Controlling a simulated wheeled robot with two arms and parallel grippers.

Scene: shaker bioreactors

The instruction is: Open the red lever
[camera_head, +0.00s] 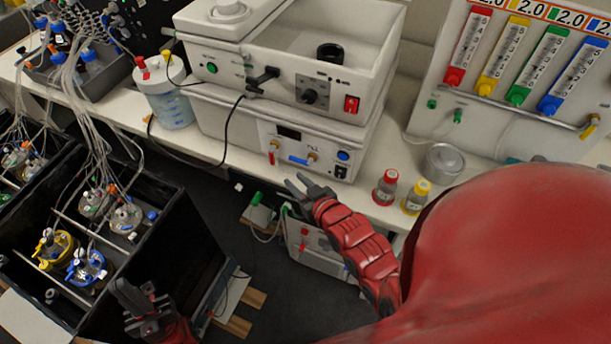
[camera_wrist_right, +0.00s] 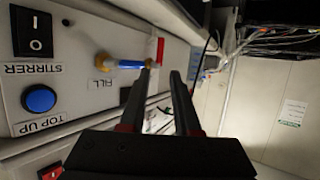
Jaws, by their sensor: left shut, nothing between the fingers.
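The red lever (camera_head: 271,158) is a small red handle on the front panel of the lower white unit, left of a blue lever (camera_head: 298,160). In the right wrist view the red lever (camera_wrist_right: 160,50) shows just beyond my fingertips, and the blue lever (camera_wrist_right: 131,64) is close to the left finger. My right gripper (camera_head: 296,179) is open and empty, in front of and below the panel; its two spread fingers (camera_wrist_right: 160,76) also show in the wrist view. My left gripper (camera_head: 122,288) is low at the left, shut and empty, far from the lever.
The panel also has a blue button (camera_head: 343,155) and a black stirrer switch (camera_wrist_right: 33,32). Red-capped (camera_head: 385,187) and yellow-capped (camera_head: 416,197) bottles stand on the bench at right. A dark box with bioreactor vessels (camera_head: 87,267) stands at left, near my left gripper.

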